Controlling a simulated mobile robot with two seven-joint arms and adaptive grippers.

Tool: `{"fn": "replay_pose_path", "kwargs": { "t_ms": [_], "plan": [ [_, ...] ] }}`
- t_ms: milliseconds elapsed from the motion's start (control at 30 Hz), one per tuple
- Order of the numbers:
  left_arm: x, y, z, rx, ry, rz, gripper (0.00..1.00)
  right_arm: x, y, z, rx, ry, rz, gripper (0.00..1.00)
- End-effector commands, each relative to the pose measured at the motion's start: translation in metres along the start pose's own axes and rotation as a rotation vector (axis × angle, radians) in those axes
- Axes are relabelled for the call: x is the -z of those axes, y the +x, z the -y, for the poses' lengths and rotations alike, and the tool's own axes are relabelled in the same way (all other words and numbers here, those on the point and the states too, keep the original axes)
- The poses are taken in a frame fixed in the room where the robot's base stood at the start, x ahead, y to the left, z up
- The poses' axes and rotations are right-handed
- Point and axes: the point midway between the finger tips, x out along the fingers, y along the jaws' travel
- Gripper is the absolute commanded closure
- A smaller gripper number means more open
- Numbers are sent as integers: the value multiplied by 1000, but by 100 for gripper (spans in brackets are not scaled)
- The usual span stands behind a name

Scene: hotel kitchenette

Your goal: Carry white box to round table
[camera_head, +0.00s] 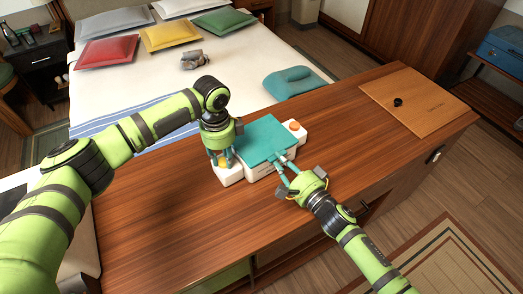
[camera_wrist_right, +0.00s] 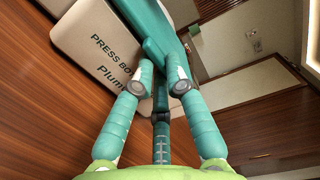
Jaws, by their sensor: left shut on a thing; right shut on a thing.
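The white box (camera_head: 256,171) sits on the wooden counter and has a wide teal top (camera_head: 266,137). A small orange knob (camera_head: 294,126) shows on its right end. My left gripper (camera_head: 225,161) is shut at the box's left end, around a yellow-orange part; its exact grip is partly hidden. My right gripper (camera_head: 283,163) is shut at the front edge of the teal top. In the right wrist view, the teal piece (camera_wrist_right: 160,34) runs between the fingertips, beside the white box's lettered face (camera_wrist_right: 98,40). I see no round table.
The wooden counter (camera_head: 160,225) is clear around the box. A tan board (camera_head: 414,102) with a small black item lies at its right end. A bed (camera_head: 120,103) with pillows and a folded teal cloth (camera_head: 294,82) stands behind. A rug (camera_head: 450,258) lies at lower right.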

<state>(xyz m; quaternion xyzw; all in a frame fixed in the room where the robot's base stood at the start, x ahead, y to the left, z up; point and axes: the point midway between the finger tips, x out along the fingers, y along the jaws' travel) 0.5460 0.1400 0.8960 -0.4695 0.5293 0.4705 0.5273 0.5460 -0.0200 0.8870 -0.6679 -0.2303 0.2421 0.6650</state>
Motion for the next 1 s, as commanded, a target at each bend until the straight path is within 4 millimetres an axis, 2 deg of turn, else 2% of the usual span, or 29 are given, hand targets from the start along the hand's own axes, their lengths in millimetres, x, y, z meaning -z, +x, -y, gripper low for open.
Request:
{"fn": "replay_pose_path", "kwargs": {
  "t_ms": [33, 400, 1000],
  "plan": [
    [-1, -10, 1, 3, -1, 1, 100, 0, 0, 12, 6, -1, 1, 100],
    [-1, -42, 1, 3, -2, 3, 100, 0, 0, 44, 6, -1, 1, 100],
    [-2, -41, 1, 3, -3, 4, 100, 0, 0, 43, 7, -2, 1, 100]
  ]
}}
